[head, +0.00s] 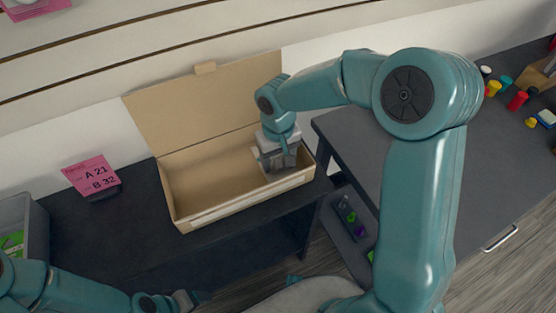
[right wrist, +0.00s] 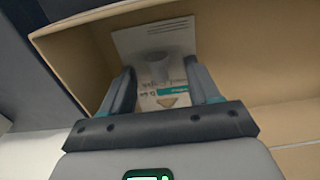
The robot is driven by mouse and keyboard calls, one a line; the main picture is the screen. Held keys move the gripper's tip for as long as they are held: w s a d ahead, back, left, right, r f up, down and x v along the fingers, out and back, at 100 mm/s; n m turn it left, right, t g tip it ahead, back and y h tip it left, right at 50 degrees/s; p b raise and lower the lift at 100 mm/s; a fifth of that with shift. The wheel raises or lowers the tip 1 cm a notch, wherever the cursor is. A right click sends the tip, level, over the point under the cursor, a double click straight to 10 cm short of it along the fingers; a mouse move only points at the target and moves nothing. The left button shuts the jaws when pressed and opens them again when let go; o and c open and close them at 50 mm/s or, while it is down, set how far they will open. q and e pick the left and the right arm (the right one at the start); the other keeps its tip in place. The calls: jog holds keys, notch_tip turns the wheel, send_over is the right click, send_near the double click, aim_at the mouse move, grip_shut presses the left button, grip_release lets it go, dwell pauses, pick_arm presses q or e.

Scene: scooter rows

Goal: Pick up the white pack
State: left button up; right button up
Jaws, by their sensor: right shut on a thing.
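The white pack shows in the right wrist view (right wrist: 170,45), with grey print and a teal strip, inside the cardboard box (head: 195,210) on the dark table. My right gripper (head: 277,163) reaches down into the right end of the box. Its two fingers also show in the right wrist view (right wrist: 165,90), one on each side of the pack, and it is shut on the pack. In the head view the gripper hides most of the pack. My left gripper (head: 190,299) is low at the bottom left, away from the box; its jaw opening is not clear.
The box's lid (head: 200,105) stands open at the back. A pink card (head: 91,174) reading A 21, B 32 stands left of the box. A grey bin (head: 38,235) is at the far left. A grey table (head: 350,150) stands at the right, with small coloured items at its far end.

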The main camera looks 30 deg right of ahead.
aim_at(278, 159)
notch_tip(278, 159, up, 20)
jog(key=p, duration=0.3)
dwell(1.2)
